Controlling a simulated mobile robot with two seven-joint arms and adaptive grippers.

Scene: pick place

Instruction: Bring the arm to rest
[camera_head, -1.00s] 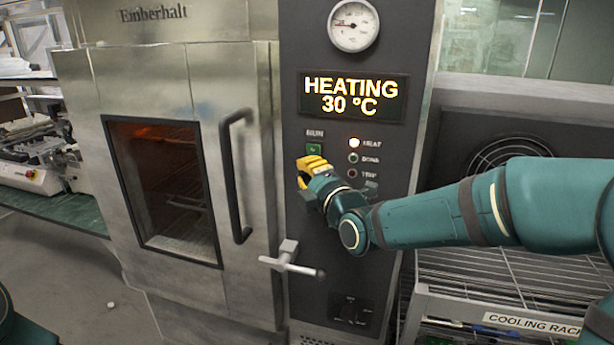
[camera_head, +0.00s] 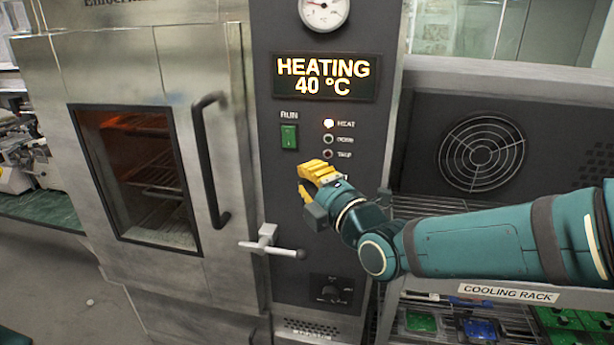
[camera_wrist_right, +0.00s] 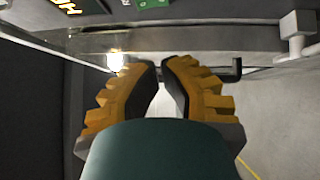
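My right gripper (camera_head: 311,178), with yellow fingers, is in front of the oven's dark control panel, below and right of the green RUN switch (camera_head: 289,137). It is apart from the switch. In the right wrist view its two fingers (camera_wrist_right: 160,85) are close together with a narrow gap between the tips and nothing held. My right arm (camera_head: 480,243) reaches in from the right. The display (camera_head: 323,77) reads HEATING 40 °C, and the HEAT lamp (camera_head: 328,123) is lit. My left gripper is not in view.
The oven door (camera_head: 88,72) is shut, with a black handle (camera_head: 197,165) and a latch lever (camera_head: 270,243) that sticks out. A cooling rack (camera_head: 500,292) with green and blue items stands at the lower right, below a fan (camera_head: 483,152).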

